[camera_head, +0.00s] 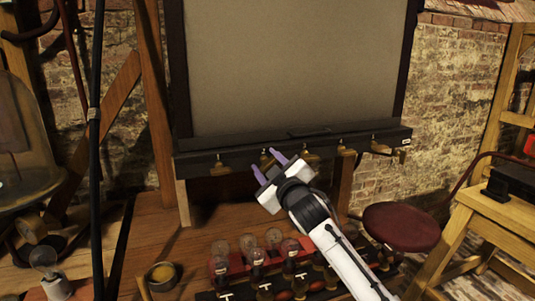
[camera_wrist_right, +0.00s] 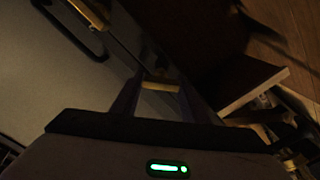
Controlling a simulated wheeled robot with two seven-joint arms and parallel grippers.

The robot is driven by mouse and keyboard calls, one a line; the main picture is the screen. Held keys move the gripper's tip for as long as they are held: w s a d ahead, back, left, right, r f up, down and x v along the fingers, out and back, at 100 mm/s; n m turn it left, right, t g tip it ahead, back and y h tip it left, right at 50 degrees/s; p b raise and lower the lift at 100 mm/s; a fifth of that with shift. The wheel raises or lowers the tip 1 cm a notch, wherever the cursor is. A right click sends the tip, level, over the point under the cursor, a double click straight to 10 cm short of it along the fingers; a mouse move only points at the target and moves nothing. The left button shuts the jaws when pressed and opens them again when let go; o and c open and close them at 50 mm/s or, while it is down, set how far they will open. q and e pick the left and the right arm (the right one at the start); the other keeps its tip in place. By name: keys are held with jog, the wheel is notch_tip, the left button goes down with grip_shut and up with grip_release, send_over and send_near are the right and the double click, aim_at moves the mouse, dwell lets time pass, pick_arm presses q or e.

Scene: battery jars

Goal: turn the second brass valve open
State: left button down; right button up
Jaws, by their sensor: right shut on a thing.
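A row of brass valves hangs along the dark rail (camera_head: 200,163) under a large grey panel. My right gripper (camera_head: 262,161) reaches up to the rail from below. Its two purple fingers stand on either side of the second brass valve from the left (camera_head: 266,161), which they partly hide. In the right wrist view a small brass piece (camera_wrist_right: 160,87) sits between the fingers (camera_wrist_right: 158,95), and the jaws are shut on it. The valve's exact turn angle is too small and dark to tell. My left gripper is not in view.
Another brass valve (camera_head: 310,154) is close to the right of the gripper. Several glass bulbs (camera_head: 248,243) stand on the bench below my right arm. A metal cup (camera_head: 162,276) is at the bench's front left. A red stool (camera_head: 402,226) stands at right.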

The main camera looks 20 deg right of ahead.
jog(key=shift+n+p, duration=0.5)
jog(key=shift+n, duration=1.4)
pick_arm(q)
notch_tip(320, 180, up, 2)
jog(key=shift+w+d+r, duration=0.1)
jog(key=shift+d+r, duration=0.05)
pick_arm(e)
jog(key=n, duration=0.6)
jog(key=shift+f, duration=0.2)
jog(key=o, duration=1.1)
jog(key=shift+c, duration=0.2)
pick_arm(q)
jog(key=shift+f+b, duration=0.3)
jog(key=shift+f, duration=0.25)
pick_arm(e)
jog(key=s, duration=1)
jog(key=shift+s+d, duration=0.15)
